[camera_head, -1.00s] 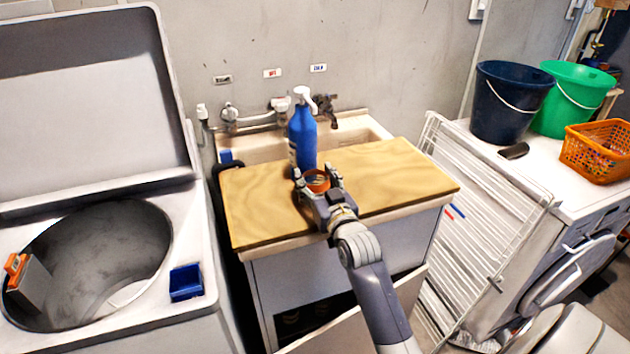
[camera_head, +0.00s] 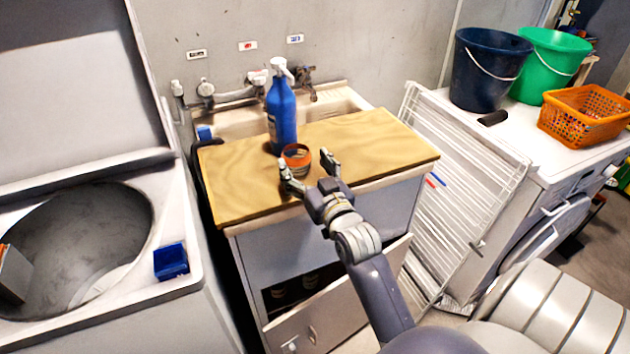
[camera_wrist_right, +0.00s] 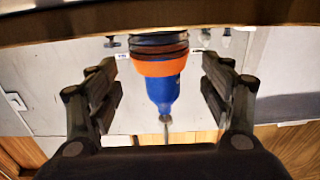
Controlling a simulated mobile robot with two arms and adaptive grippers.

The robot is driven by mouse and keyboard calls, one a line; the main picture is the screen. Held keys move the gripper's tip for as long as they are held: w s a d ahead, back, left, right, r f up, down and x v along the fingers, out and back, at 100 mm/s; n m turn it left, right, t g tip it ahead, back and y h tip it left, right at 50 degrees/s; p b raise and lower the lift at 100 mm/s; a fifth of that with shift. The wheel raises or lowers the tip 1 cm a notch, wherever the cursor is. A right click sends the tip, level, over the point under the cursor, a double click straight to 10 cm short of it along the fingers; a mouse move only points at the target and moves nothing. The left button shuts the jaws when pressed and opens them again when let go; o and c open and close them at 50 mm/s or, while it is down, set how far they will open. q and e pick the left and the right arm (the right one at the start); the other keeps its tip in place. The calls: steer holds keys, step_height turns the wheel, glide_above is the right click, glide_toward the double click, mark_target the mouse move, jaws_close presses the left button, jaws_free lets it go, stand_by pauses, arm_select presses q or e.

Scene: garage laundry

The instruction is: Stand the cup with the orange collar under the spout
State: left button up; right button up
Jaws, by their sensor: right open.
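The cup with the orange collar (camera_head: 296,157) stands upright on the wooden board (camera_head: 370,140), in front of a blue bottle (camera_head: 281,115) with a white pump head. A tap with a spout (camera_head: 306,78) is on the wall behind, over the sink. My right gripper (camera_head: 309,171) is open and empty on the near side of the cup, its two fingertips apart and pointing at it. In the right wrist view the cup's orange collar (camera_wrist_right: 160,67) and dark bands show beyond the spread fingers, with the blue bottle behind. My left gripper is out of view.
The sink (camera_head: 345,100) lies behind the board. An open top-loading washer (camera_head: 175,300) is at left with a small blue box (camera_head: 171,261). A white drying rack (camera_head: 460,190) leans at right. The right part of the board is clear.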

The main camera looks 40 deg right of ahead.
steer(key=v, duration=0.6)
